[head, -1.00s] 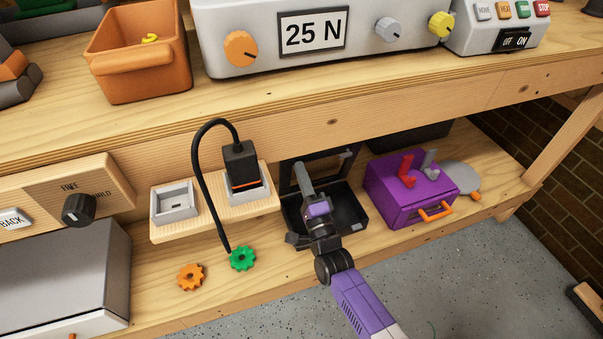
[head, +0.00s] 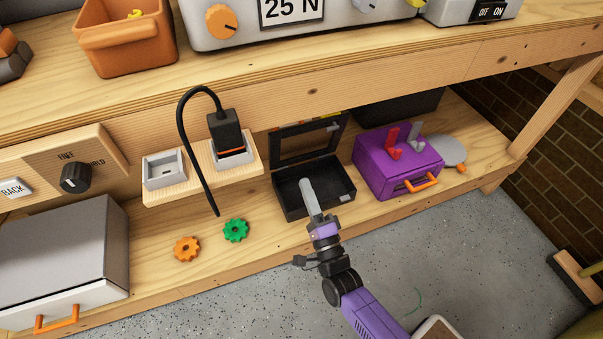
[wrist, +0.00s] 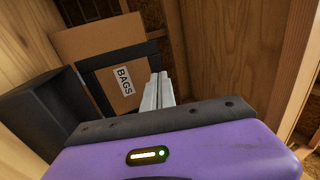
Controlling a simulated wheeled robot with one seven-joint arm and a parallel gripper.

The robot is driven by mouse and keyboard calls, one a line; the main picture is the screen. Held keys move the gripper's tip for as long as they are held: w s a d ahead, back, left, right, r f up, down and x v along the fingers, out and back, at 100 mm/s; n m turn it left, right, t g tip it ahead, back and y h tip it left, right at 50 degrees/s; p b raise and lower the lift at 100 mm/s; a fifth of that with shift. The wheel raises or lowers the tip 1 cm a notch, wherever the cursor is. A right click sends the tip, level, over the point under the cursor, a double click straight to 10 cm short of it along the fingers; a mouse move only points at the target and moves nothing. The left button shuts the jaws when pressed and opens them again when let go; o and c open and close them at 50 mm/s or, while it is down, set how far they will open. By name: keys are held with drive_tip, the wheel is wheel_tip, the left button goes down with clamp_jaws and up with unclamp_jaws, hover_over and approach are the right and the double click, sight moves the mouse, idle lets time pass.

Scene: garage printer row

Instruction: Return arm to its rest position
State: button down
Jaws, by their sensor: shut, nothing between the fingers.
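My purple and black arm reaches in from the bottom of the head view. My gripper (head: 308,186) is shut and empty, its grey fingers in front of and over the open black box (head: 345,196) on the lower shelf. Whether the fingertips are inside the box or above it I cannot tell. In the wrist view the shut grey fingers (wrist: 158,90) point towards a brown cardboard box labelled BAGS (wrist: 122,77).
A purple box (head: 385,178) with an orange handle stands right of the black box. An orange gear (head: 178,247) and a green gear (head: 232,236) lie to the left. A black plug (head: 226,130) with a cable sits above them.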

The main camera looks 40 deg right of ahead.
drive_tip(key=shift+s+a+f, duration=0.1)
drive_tip(key=shift+s, duration=0.2)
drive_tip(key=s+a+r+n+g+y, duration=0.2)
drive_tip(key=s+a+r+n, duration=0.15)
drive_tip(key=s+n, duration=0.55)
drive_tip(key=s+a+r+n+g+y+p, duration=0.1)
drive_tip(key=s+a+r+n+g+y, duration=0.3)
drive_tip(key=s, duration=0.8)
drive_tip(key=s+a+r+n+g, duration=0.1)
drive_tip(key=s+a+r+n, duration=0.1)
drive_tip(key=s+r+n, duration=0.55)
drive_tip(key=s+r+p, duration=0.3)
drive_tip(key=r+p, duration=2.5)
drive_tip(key=p, duration=0.3)
drive_tip(key=shift+s+d+r+n, duration=0.2)
drive_tip(key=shift+d+r+n, duration=0.05)
drive_tip(key=shift+n, duration=0.1)
